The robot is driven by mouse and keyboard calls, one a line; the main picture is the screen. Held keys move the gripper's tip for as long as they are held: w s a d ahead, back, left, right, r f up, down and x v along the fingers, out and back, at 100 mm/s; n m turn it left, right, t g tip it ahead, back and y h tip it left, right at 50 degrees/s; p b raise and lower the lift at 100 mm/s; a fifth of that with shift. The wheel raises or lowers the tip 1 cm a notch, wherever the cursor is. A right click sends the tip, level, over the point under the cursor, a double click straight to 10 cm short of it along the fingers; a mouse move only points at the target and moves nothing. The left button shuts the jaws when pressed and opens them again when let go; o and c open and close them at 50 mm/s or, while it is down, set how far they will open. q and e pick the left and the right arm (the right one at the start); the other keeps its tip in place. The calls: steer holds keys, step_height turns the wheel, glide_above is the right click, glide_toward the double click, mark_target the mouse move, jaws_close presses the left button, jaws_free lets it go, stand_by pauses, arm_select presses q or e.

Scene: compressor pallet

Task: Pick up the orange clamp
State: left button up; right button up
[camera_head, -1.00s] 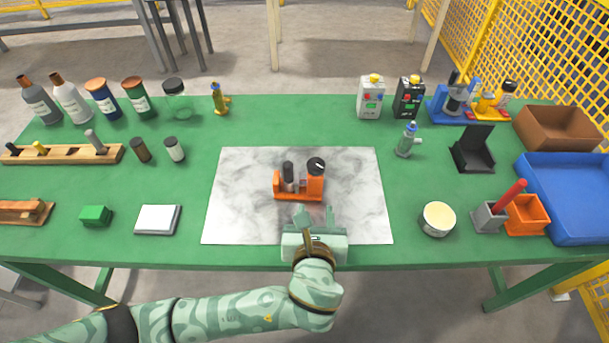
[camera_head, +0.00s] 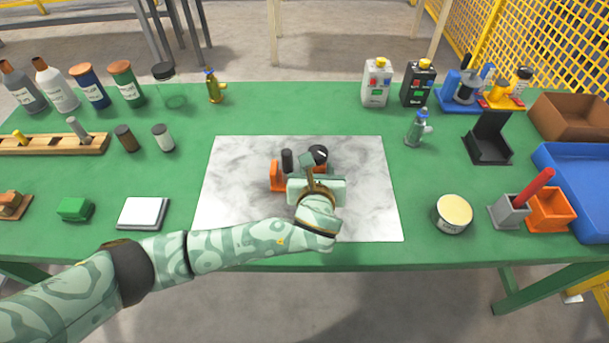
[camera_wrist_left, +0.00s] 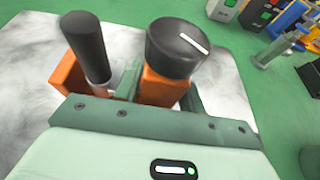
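The orange clamp (camera_head: 277,176) stands on the grey-white marbled mat (camera_head: 235,195). It is an orange body with a slim black handle and a round black knob with a white line. My left gripper (camera_head: 311,168) is over the clamp's near right part and hides much of it in the head view. In the left wrist view, the clamp's orange post (camera_wrist_left: 162,88) under the knob stands between the two green fingers (camera_wrist_left: 160,90). The fingers look apart, one on each side of the post; contact is not clear. My right gripper is not in view.
A white block (camera_head: 143,213) and a green block (camera_head: 75,208) lie left of the mat. A round cream-topped tin (camera_head: 453,213) and a grey holder (camera_head: 509,213) stand right. Bottles (camera_head: 127,84) and canisters (camera_head: 376,84) line the back. The mat around the clamp is clear.

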mark_target(318, 158)
arm_select(q)
steer(key=shift+r, duration=0.15)
jaws_close()
steer(key=shift+r, duration=0.1)
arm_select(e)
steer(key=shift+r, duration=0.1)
arm_select(q)
steer(key=shift+r, duration=0.2)
step_height(318, 158, up, 3)
steer(key=shift+f+p, duration=0.1)
steer(key=shift+p, duration=1)
steer(key=s+r+p, duration=0.1)
steer(key=s+r, duration=0.1)
steer(key=s+r+p, duration=0.2)
steer(key=r, duration=0.1)
steer(key=shift+s+a+r+p, duration=0.1)
steer(key=shift+s+r+p, duration=0.1)
steer(key=shift+p, duration=0.1)
steer(key=p+v, duration=0.3)
steer(key=v, duration=0.7)
steer(key=shift+s+r, duration=0.15)
steer(key=shift+s, duration=0.1)
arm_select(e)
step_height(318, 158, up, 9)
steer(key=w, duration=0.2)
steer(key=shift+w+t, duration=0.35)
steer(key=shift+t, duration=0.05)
